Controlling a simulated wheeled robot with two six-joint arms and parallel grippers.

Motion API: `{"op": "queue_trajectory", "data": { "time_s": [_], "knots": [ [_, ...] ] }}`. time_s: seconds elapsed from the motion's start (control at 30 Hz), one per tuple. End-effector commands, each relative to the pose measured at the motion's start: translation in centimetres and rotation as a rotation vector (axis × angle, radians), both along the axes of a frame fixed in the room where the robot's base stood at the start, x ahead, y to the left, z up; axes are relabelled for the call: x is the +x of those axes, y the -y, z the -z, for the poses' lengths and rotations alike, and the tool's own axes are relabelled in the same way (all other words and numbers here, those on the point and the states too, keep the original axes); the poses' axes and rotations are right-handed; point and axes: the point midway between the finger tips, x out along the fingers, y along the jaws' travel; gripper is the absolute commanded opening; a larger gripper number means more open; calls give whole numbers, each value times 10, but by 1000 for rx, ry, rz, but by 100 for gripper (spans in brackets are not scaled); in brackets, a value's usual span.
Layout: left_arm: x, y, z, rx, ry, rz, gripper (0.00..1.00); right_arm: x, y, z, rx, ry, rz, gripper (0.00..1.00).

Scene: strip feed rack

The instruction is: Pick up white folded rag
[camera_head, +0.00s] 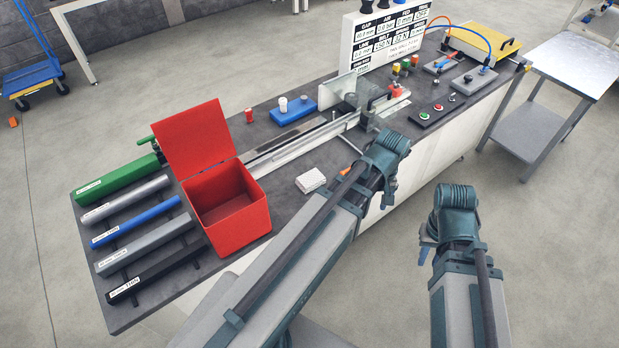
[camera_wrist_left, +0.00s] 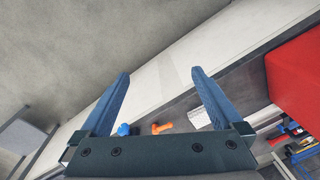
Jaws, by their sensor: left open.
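The white folded rag (camera_head: 311,180) lies flat on the dark bench top, just right of the red open box, in the head view. In the left wrist view a white patch that looks like the rag (camera_wrist_left: 199,118) shows beside one finger, partly hidden by it. My left gripper (camera_wrist_left: 161,74) is open, with nothing between its blue fingers. In the head view my left arm reaches past the rag, and its fingers are hidden behind the wrist. My right gripper (camera_head: 425,247) hangs off the bench's front side; its jaw gap is not clear.
The red box (camera_head: 256,222) with its lid up stands left of the rag. A metal rail (camera_head: 290,155) runs behind the rag. Coloured bars, including a green one (camera_head: 117,178), lie at the left. A button box (camera_head: 437,111) sits at the right. Floor in front is clear.

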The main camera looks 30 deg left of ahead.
Motion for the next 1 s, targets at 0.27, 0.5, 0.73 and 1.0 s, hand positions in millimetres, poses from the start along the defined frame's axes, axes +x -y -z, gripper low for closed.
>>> {"op": "queue_trajectory", "data": {
  "time_s": [0.27,0.5,0.73,1.0],
  "knots": [
    [66,-111,-9,-6,59,-1039,100,0,0,-9,0,0,0,27],
    [88,-193,-13,-8,82,-1727,100,0,0,-14,0,0,-1,27],
    [92,-229,-15,-8,89,-2023,100,0,0,-15,0,0,-1,27],
    [92,-232,-12,-8,90,-2059,100,0,0,-12,0,0,-1,27]
  ]
}}
